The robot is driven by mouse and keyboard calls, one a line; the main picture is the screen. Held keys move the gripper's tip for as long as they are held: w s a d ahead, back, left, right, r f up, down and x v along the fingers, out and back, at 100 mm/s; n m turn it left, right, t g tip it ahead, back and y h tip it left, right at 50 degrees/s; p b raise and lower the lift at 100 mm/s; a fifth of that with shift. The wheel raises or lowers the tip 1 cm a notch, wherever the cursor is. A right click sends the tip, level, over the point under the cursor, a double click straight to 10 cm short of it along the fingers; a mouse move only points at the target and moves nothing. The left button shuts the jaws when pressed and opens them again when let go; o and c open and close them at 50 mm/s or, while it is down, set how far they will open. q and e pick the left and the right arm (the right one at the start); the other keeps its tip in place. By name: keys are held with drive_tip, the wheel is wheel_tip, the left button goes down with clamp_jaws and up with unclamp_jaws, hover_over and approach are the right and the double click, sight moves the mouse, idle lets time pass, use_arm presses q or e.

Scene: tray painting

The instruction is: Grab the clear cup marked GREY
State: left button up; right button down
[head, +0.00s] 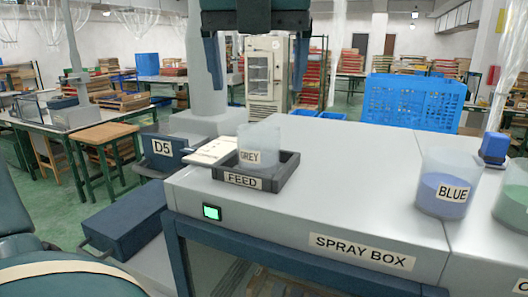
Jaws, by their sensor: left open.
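The clear cup marked GREY (259,140) stands upright in the dark square holder marked FEED (243,180), on the light top of the spray box. The holder's near wall hides the cup's base. My left gripper (256,88) hangs from the top of the head view with its two fingers wide apart and pointing down. It is open and empty, and appears above the cup in the picture, apart from it. My right gripper is not in view.
The cup marked BLUE (446,185) and a green-filled cup (512,205) stand at the right. A flat white piece (212,151) lies left of the holder, near the case marked D5 (170,152). A blue crate (413,100) is behind. The box top (345,175) between holder and BLUE is clear.

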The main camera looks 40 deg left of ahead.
sight(258, 133)
use_arm(q)
drive_tip(key=p+x, duration=0.2)
drive_tip(key=x, duration=0.9)
drive_tip(key=shift+a, duration=0.1)
drive_tip(key=shift+c, duration=0.2)
drive_tip(key=shift+r, duration=0.15)
drive_tip(key=c, duration=1.2)
